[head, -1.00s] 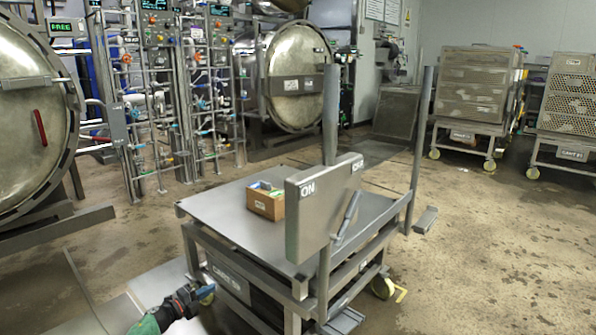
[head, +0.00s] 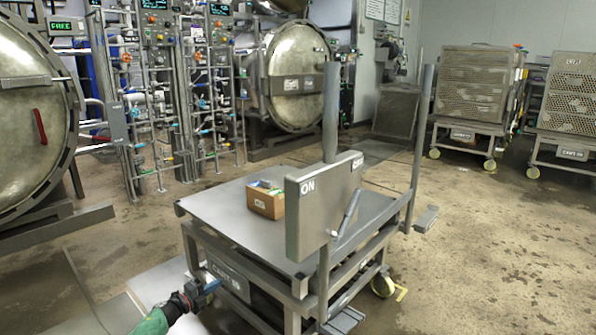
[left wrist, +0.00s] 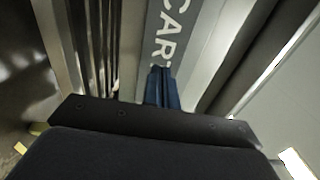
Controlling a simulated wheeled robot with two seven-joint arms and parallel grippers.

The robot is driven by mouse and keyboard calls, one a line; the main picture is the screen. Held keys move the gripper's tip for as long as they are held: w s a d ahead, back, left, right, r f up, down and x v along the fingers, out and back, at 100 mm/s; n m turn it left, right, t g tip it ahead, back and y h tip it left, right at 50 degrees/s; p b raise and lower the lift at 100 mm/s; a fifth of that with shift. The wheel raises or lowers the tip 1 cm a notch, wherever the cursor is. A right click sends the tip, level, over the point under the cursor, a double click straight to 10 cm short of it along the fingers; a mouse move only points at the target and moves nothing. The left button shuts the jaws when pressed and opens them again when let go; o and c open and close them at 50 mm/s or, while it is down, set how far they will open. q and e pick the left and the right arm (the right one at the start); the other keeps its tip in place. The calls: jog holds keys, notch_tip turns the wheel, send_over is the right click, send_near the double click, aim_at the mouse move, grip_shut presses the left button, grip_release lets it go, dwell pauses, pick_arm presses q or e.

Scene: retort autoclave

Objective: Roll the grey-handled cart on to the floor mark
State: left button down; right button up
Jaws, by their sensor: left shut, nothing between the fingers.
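The cart (head: 245,216) stands in the middle of the head view, with a flat grey top, two grey uprights and a panel (head: 318,205) marked ON with a grey lever (head: 347,212). Its side label (head: 230,279) reads CART; the rest is unclear. My left gripper (head: 208,288) is shut and empty, at the cart's near left side beside this label. In the left wrist view the blue fingers (left wrist: 161,88) are together in front of the label (left wrist: 178,28); I cannot tell whether they touch. My right gripper is not in view.
A cardboard box (head: 266,201) with small items sits on the cart top. Round vessel doors (head: 296,82) and pipework line the back left. Other carts (head: 461,138) with perforated crates stand at the back right. Pale plates (head: 160,281) lie left of the cart. The right floor is open.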

aim_at(227, 277)
pick_arm(q)
jog(key=shift+w+d, duration=0.2)
jog(key=shift+w+d, duration=0.2)
jog(key=shift+w, duration=0.05)
jog(key=shift+w+d, duration=0.25)
dwell(0.5)
jog(key=shift+w+d+b, duration=0.25)
jog(key=shift+w+b, duration=0.05)
jog(key=shift+w+d, duration=0.1)
jog(key=shift+w, duration=0.05)
